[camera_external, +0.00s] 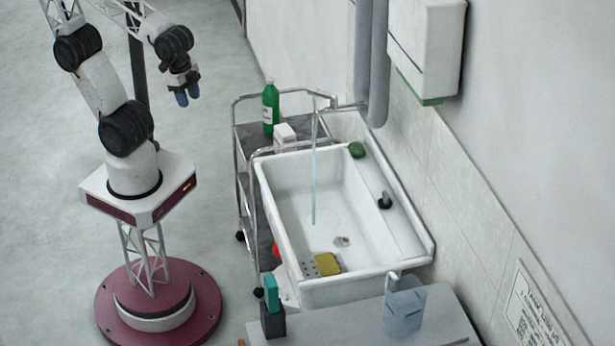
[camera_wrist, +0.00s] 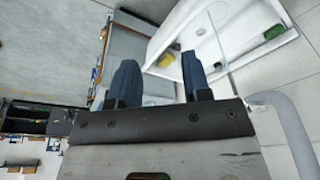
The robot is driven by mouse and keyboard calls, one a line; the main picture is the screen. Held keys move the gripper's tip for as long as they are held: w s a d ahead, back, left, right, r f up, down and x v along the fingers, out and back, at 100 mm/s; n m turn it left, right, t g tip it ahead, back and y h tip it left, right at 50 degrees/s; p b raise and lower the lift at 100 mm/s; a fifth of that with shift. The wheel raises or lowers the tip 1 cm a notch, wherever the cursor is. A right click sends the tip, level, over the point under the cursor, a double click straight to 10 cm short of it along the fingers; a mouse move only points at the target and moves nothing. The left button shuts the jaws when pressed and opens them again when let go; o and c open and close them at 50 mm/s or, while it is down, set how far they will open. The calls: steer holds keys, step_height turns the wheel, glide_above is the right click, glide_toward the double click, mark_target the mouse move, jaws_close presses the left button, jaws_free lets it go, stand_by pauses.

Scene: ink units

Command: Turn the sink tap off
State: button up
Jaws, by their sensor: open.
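The white sink (camera_external: 285,235) stands against the wall, right of my arm in the external view. A thin metal tap spout (camera_external: 345,106) reaches over its far end, and a pale stream of water (camera_external: 314,170) falls from it into the basin. A dark knob-like fitting (camera_external: 385,200) sits on the sink's wall-side ledge; I cannot tell whether it is the tap's handle. My gripper (camera_external: 187,92) is open and empty, high up and well left of the sink. In the wrist view, its blue fingers (camera_wrist: 160,80) are apart, with the sink (camera_wrist: 180,20) beyond them at upper right.
A metal trolley with a green bottle (camera_external: 270,108) stands left of the sink. A yellow sponge (camera_external: 327,264) lies in the near end of the basin. Grey pipes (camera_external: 371,60) and a white wall box (camera_external: 428,45) are above. A jug (camera_external: 404,303) stands on the grey surface in front.

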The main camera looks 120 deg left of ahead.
steer(key=shift+w+a+f+m+g+y, duration=0.25)
steer(key=shift+w+a+m+g+y, duration=0.25)
steer(key=shift+w+m, duration=0.2)
steer(key=c, duration=0.7)
steer(key=shift+w+a, duration=0.25)
jaws_close()
steer(key=w+a+m+y, duration=0.1)
steer(key=w+m+y, duration=0.7)
steer(key=w, duration=0.6)
steer(key=w+a+f+m+g+y, duration=0.1)
steer(key=w+a+m+y, duration=0.1)
steer(key=w+m+y, duration=0.6)
steer(key=shift+w+a+f+y, duration=0.25)
steer(key=shift+w+y, duration=0.25)
steer(key=shift+w, duration=3.1)
